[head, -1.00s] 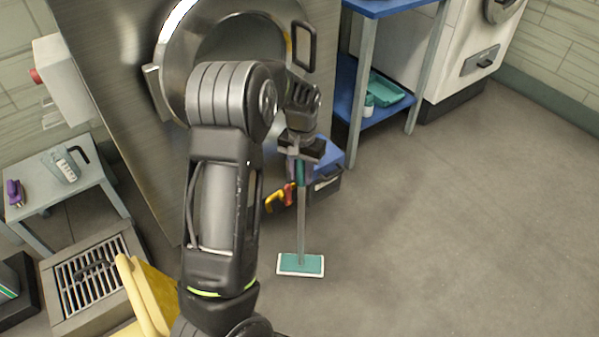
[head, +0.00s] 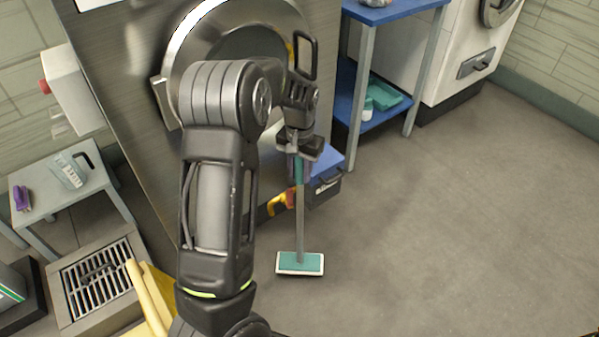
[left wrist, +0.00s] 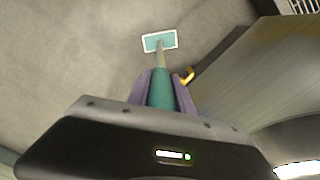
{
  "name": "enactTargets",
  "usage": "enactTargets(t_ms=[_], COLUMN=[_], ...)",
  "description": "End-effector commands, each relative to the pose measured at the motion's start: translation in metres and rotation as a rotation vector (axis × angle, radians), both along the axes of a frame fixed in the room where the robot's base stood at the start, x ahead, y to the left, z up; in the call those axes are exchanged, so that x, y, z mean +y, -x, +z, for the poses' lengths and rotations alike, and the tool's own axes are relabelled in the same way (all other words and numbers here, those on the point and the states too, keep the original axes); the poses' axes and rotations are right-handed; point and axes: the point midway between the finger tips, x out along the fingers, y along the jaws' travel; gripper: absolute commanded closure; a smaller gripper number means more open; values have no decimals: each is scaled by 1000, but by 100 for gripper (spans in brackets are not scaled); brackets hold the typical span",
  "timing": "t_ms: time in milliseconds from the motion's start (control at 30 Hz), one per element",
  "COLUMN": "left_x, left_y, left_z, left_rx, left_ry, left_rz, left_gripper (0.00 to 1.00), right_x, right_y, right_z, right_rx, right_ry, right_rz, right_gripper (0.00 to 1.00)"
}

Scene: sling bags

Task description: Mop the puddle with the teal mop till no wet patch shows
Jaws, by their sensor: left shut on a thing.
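The teal mop (head: 300,262) stands nearly upright with its flat white-edged head at the floor, in the middle of the head view. My left gripper (head: 299,150) is shut on the top of its handle. In the left wrist view the purple fingers (left wrist: 162,92) grip the teal handle, and the mop head (left wrist: 160,41) shows beyond, against the grey floor. I cannot tell whether the head presses on the floor. A faint darker area (head: 400,215) lies on the floor right of the mop; I cannot tell whether it is wet. My right gripper is not in view.
A steel machine with a round door (head: 165,90) stands behind my arm. A blue-shelved rack (head: 350,85) and a white machine (head: 450,60) stand at the back. A floor grate (head: 95,280) and a yellow object (head: 152,295) are at lower left. The right floor is open.

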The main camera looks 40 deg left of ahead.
Motion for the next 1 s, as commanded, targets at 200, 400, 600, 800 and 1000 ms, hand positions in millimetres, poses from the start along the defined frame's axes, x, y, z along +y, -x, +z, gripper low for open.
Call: enactTargets(t_ms=[200, 400, 600, 800, 1000], left_x=[-1, -2, -2, -2, -2], left_y=[-2, -2, -2, -2, -2], left_z=[20, 34, 41, 41, 41], left_rx=[-3, -3, -3, -3, -3], left_ry=[-1, -1, -1, -1, -1], left_rz=[-1, -2, -3, -2, -2], left_gripper=[100, 100, 100, 100, 100], right_x=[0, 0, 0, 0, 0], right_y=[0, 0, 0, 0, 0], right_z=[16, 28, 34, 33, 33], right_rx=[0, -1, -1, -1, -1], right_ry=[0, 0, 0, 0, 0], right_rz=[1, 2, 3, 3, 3], right_gripper=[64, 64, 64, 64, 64])
